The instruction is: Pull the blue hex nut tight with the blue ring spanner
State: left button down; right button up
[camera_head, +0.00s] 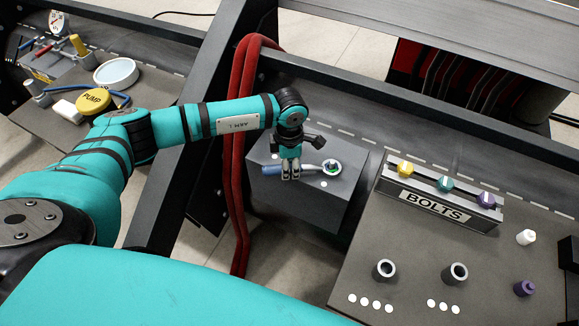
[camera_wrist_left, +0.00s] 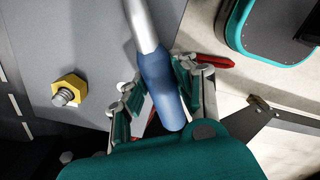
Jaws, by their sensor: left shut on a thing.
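The ring spanner has a blue handle (camera_head: 270,170) and a silver shank ending in a ring (camera_head: 332,167), just above or on the grey block (camera_head: 310,209). Something small and dark with a green tint shows inside the ring; I cannot tell whether it is the blue hex nut. My left gripper (camera_head: 290,178) is shut on the handle from above. In the left wrist view the blue handle (camera_wrist_left: 161,88) lies between the fingers, and its ring end is out of frame. My right gripper is not in view.
A yellow hex nut on a threaded stud (camera_wrist_left: 68,90) stands beside the spanner. Red hoses (camera_head: 238,120) hang left of the block. To the right are a BOLTS rack (camera_head: 436,207), two grey sockets (camera_head: 384,270) and a purple piece (camera_head: 524,288). A yellow PUMP knob (camera_head: 93,100) is far left.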

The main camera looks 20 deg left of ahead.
pick_arm(q)
jog(key=shift+a, duration=0.1)
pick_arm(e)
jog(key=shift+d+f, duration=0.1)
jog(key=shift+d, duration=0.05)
pick_arm(q)
jog(key=shift+s+d+r+n, duration=0.1)
jog(key=shift+s+d+n, duration=0.1)
jog(key=shift+s+n, duration=0.1)
jog(key=shift+s+d+n+p, duration=0.2)
jog(key=shift+n+p, duration=0.1)
jog(key=shift+p, duration=0.1)
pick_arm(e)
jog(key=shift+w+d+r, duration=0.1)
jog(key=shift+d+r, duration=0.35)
pick_arm(q)
jog(key=shift+r+p, duration=0.7)
jog(key=shift+r, duration=0.25)
jog(key=shift+r+p, duration=0.95)
jog(key=shift+r, duration=0.45)
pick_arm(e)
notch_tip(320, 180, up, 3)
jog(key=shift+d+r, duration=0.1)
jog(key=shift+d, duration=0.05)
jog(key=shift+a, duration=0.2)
pick_arm(q)
jog(key=shift+r, duration=0.1)
